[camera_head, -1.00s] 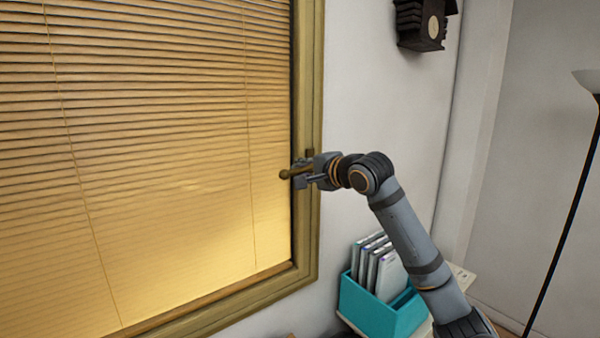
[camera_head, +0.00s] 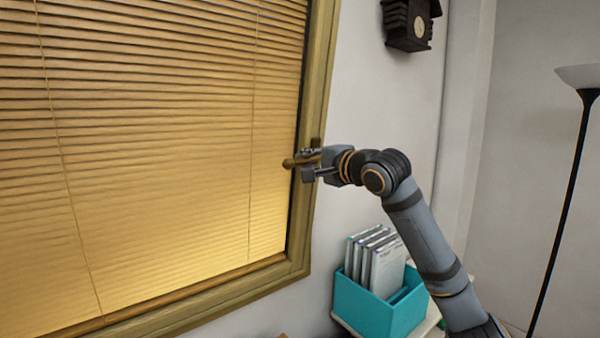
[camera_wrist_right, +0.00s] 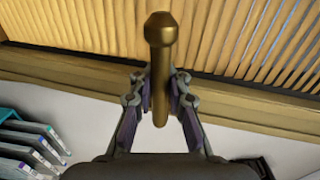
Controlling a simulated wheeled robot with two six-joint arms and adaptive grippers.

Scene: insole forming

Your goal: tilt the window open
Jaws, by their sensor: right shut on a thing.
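The window (camera_head: 150,150) has a wooden frame (camera_head: 318,95) and closed yellow slatted blinds. Its right side slants, with the top farther right than the bottom, so it appears tilted inward at the top. The brass-coloured handle (camera_head: 289,163) lies about horizontal on the right side of the frame, its knob pointing left. My right gripper (camera_head: 308,165) is shut on the handle. In the right wrist view the handle (camera_wrist_right: 160,35) stands between the two fingers (camera_wrist_right: 160,100) with its knob beyond them. My left gripper is not in view.
A teal box (camera_head: 375,308) with several upright folders (camera_head: 375,258) stands on a pale surface below my right arm. A floor lamp (camera_head: 568,180) stands at the right. A dark clock (camera_head: 408,25) hangs on the wall. The wall between window and lamp is otherwise clear.

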